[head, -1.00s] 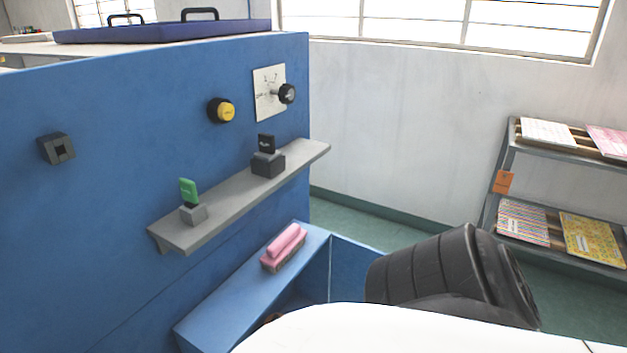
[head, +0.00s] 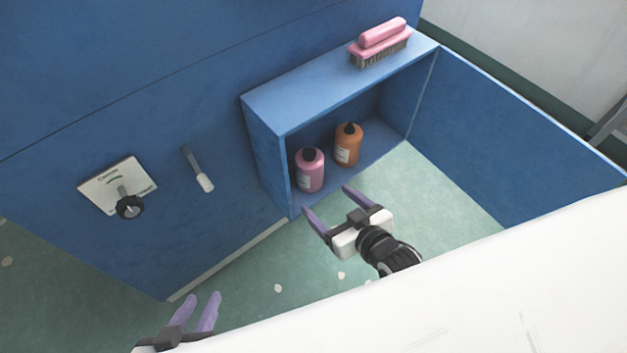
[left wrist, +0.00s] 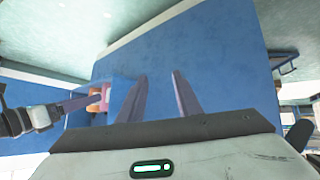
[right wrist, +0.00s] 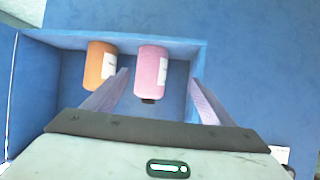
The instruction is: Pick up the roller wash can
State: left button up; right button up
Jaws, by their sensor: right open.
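Two capped bottles stand in the open blue cubby (head: 275,98): a pink one (head: 310,170) at its front left and an orange one (head: 347,145) to the right. I cannot read which label is the roller wash. My right gripper (head: 328,200) is open and empty just in front of the pink bottle. In the right wrist view the pink bottle (right wrist: 152,70) shows between the fingers, further ahead, and the orange bottle (right wrist: 101,64) lies to the left. My left gripper (head: 202,297) is open and empty, low at the left, facing the blue panel (left wrist: 220,60).
A pink brush (head: 380,42) lies on top of the cubby. A dial plate (head: 115,183) with a black knob and a lever (head: 198,170) stick out from the blue wall. A low blue side wall (head: 520,120) bounds the right. The green floor before the cubby is clear.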

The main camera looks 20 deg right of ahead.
aim_at(315, 181)
jog(key=shift+t, duration=0.5)
jog(key=b+x, duration=0.1)
jog(key=x, duration=0.1)
jog(key=b+x, duration=0.1)
jog(key=x, duration=0.2)
jog(key=d+x, duration=0.1)
jog(key=x, duration=0.2)
jog(key=shift+b, duration=0.4)
jog(key=shift+w+f+b, duration=0.2)
jog(key=shift+w+b, duration=0.1)
jog(key=shift+w, duration=0.3)
jog(key=b+x, duration=0.1)
jog(key=x, duration=0.2)
jog(key=shift+w+d+f+b, duration=0.15)
jog(key=shift+w+b, duration=0.2)
jog(key=shift+b, duration=0.05)
jog(key=shift+w, duration=0.35)
pick_arm(q)
jog(key=shift+h, duration=0.4)
jog(key=f, duration=0.1)
jog(key=d+f, duration=0.1)
jog(key=w+f, duration=0.1)
jog(key=shift+w+d+f, duration=0.1)
jog(key=shift+d+f, duration=0.25)
jog(key=shift+d, duration=0.05)
pick_arm(e)
jog(key=c, duration=1.4)
jog(key=shift+c, duration=0.2)
